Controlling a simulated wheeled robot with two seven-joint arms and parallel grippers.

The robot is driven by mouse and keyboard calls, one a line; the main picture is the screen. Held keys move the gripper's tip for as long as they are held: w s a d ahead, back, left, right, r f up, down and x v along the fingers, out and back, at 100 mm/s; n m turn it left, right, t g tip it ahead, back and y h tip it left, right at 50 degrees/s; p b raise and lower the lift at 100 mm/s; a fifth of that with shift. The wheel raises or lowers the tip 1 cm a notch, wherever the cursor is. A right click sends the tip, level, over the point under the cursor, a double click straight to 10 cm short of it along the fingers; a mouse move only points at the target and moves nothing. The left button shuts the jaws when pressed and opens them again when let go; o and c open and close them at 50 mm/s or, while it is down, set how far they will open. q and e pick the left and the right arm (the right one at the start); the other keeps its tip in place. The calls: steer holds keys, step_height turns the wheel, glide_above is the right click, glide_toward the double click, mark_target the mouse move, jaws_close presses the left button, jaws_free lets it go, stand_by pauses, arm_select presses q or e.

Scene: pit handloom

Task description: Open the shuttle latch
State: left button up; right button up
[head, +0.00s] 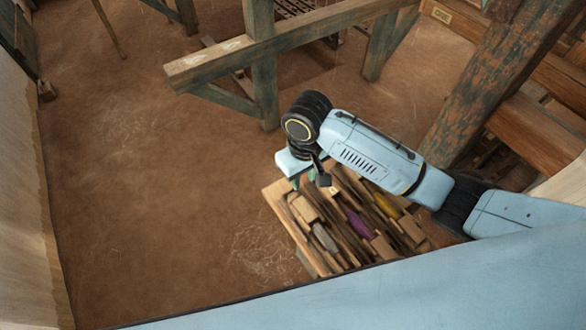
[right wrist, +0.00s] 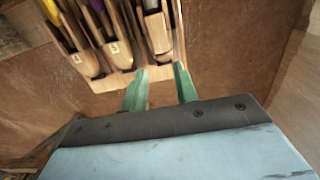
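A wooden rack (head: 283,205) holds several shuttles side by side. One carries grey yarn (head: 325,238), one purple (head: 358,224) and one yellow (head: 386,206). My right gripper (head: 296,182) is over the rack's far left corner in the head view. In the right wrist view its two green fingers (right wrist: 160,80) are spread apart with nothing between them. The end of the pale-yarn shuttle (right wrist: 160,34) lies just beyond the fingertips, apart from them. I cannot make out a latch on any shuttle. My left gripper is not in view.
A weathered wooden beam frame (head: 262,60) stands beyond my right arm. A thick worn post (head: 495,85) and wooden benches (head: 535,130) are at the right. The earthen floor (head: 150,180) left of the rack is clear.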

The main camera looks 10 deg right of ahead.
mark_target(302, 204)
step_height(302, 204, down, 13)
steer(key=b, duration=0.3)
steer(key=shift+r, duration=0.1)
steer(key=shift+c, duration=0.2)
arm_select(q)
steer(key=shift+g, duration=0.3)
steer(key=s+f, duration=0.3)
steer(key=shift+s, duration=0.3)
arm_select(e)
jaws_close()
